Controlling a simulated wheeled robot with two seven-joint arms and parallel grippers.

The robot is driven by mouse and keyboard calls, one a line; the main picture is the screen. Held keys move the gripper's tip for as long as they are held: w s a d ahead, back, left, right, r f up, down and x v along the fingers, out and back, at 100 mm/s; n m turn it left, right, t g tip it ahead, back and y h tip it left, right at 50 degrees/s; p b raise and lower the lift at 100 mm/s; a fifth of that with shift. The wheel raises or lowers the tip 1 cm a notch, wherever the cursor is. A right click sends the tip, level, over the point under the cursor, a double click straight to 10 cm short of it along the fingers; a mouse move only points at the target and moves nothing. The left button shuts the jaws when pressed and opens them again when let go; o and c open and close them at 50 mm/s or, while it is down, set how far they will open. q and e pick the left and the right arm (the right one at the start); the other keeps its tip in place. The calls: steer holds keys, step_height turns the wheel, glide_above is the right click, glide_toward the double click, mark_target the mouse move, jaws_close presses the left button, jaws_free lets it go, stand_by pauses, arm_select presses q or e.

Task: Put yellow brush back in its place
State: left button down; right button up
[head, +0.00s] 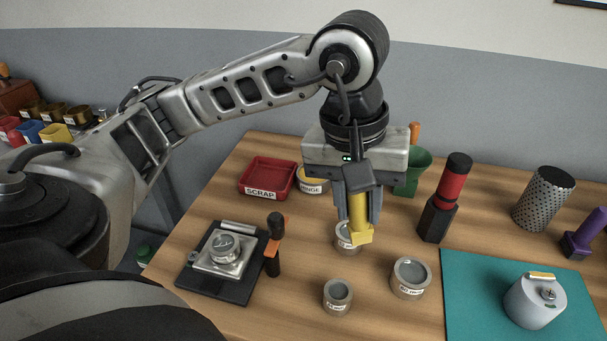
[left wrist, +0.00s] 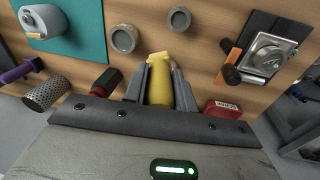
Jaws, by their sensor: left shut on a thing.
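The yellow brush (head: 359,214) hangs upright in my left gripper (head: 357,210), its wider yellow end lowest. The two grey fingers are shut on it, one on each side. In the left wrist view the yellow brush (left wrist: 160,82) shows between the fingers of the left gripper (left wrist: 159,78). In the head view it is in front of a small round tin (head: 343,240) and partly hides it. I cannot tell how far above the table it is. My right gripper is in neither view.
A red-and-black tool (head: 448,198) stands close right of the brush. Behind are a red scrap tray (head: 267,177) and a green container (head: 414,172). Two tins (head: 410,277) (head: 338,297) stand in front. A dark scale (head: 222,264), an orange-black tool (head: 274,246) and a teal mat (head: 470,300) flank them.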

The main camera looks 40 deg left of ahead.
arm_select(q)
steer(key=s+a+r+n+y+b, duration=0.1)
steer(key=s+a+r+n, duration=0.1)
steer(key=s+n, duration=0.1)
steer(key=w+a+f+n+g+b, duration=0.1)
steer(key=w+a+f+b, duration=0.3)
steer(key=a, duration=0.4)
steer(key=shift+w+a+f+b, duration=0.15)
steer(key=shift+w+a+f, duration=0.45)
steer(key=shift+f, duration=0.75)
steer(key=shift+w+a+f+b, duration=0.1)
steer(key=shift+w+a+f, duration=0.45)
steer(key=shift+f, duration=0.85)
steer(key=shift+w+a+f+b, duration=0.15)
steer(key=shift+w+a+f, duration=0.4)
steer(key=shift+f, duration=0.8)
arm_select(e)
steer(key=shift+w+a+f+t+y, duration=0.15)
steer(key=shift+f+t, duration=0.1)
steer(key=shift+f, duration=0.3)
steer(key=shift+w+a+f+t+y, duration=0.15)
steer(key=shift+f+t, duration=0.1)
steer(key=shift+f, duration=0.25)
arm_select(q)
steer(key=shift+f, duration=0.15)
steer(key=c, duration=1.1)
jaws_free()
